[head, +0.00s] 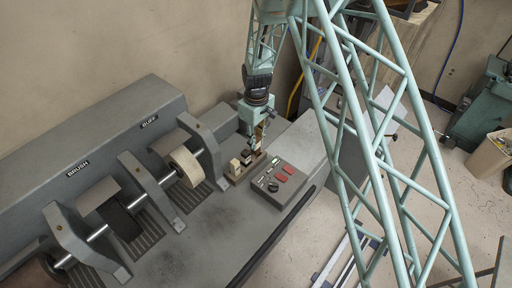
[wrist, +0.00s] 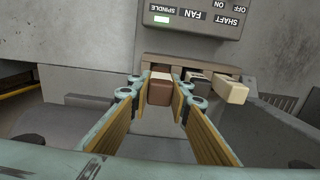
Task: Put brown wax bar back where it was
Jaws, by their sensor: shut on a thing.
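The brown wax bar (wrist: 160,92) is between the fingertips of my gripper (wrist: 162,84) in the wrist view, and the fingers are shut on it. Its far end is at the left end of the wax rack (wrist: 190,64); whether it is seated in the slot or just above it, I cannot tell. A dark bar (wrist: 196,80) and a cream bar (wrist: 231,90) are in the rack to its right. In the head view, my gripper (head: 256,142) points down over the rack's far end, and the brown bar is too small there to make out surely.
The control box (head: 280,180) with red buttons is close beside the rack. The buffing wheel (head: 185,166) and its bracket (head: 205,150) stand just left of the rack. The machine's grey top (head: 215,235) is clear in front.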

